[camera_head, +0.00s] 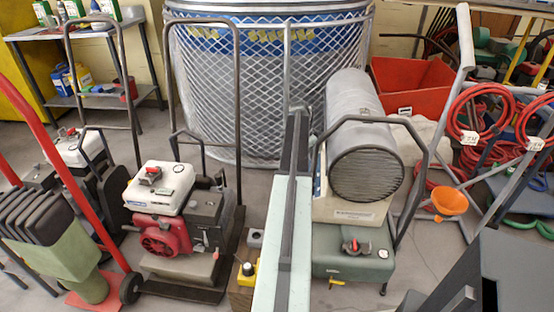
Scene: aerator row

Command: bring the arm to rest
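My gripper does not show as such in this view; no fingertips can be made out. A dark angular shape (510,280) fills the bottom right corner. It may be part of my own body, but I cannot tell. A red engine (165,238) with a white tank (160,188) sits on a dark wheeled frame at the left. Right of the middle stands a machine with a grey ribbed cylinder (368,170) and a dark green tank (352,258) under it.
A pale upright strip with a dark rail (285,225) cuts the middle foreground. A red hand truck (75,190) stands at left. Behind are a mesh-wrapped round container (265,100), a red bin (420,85) and red hoses (480,110). An orange funnel (450,201) is at right.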

